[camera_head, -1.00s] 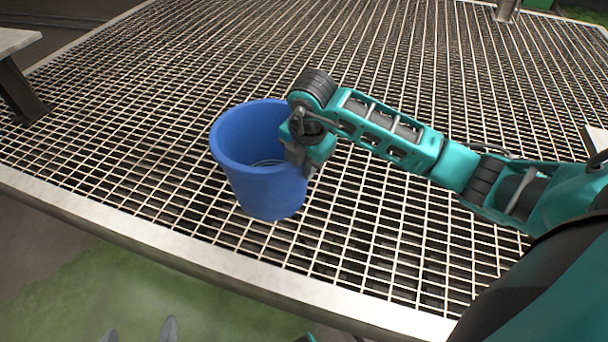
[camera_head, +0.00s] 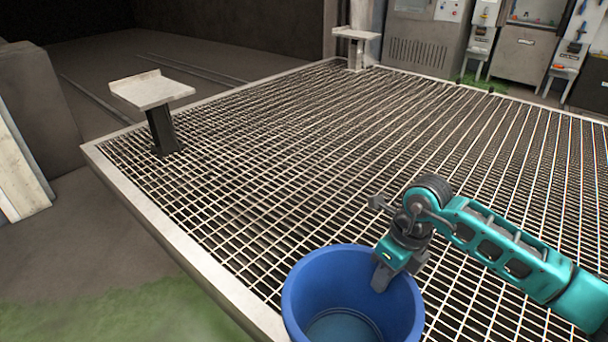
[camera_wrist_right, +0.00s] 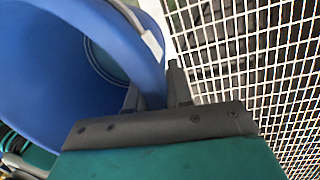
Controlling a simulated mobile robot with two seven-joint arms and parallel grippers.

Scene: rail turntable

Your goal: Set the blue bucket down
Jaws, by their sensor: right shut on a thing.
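The blue bucket (camera_head: 312,290) is upright at the bottom of the head view, its lower part cut off by the frame edge. It looks empty. My right gripper (camera_head: 385,272) is shut on the right side of its rim. In the right wrist view the bucket's rim (camera_wrist_right: 148,62) passes between the two fingers (camera_wrist_right: 158,97). The metal grating (camera_head: 230,200) lies below and behind the bucket. I cannot tell whether the bucket's base touches the grating. My left gripper is not in view.
A small pale stand (camera_head: 152,90) on a dark post is at the grating's left edge. Another stand (camera_head: 357,35) is at the far edge. Grey cabinets (camera_head: 425,45) line the back right. The grating's middle is clear.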

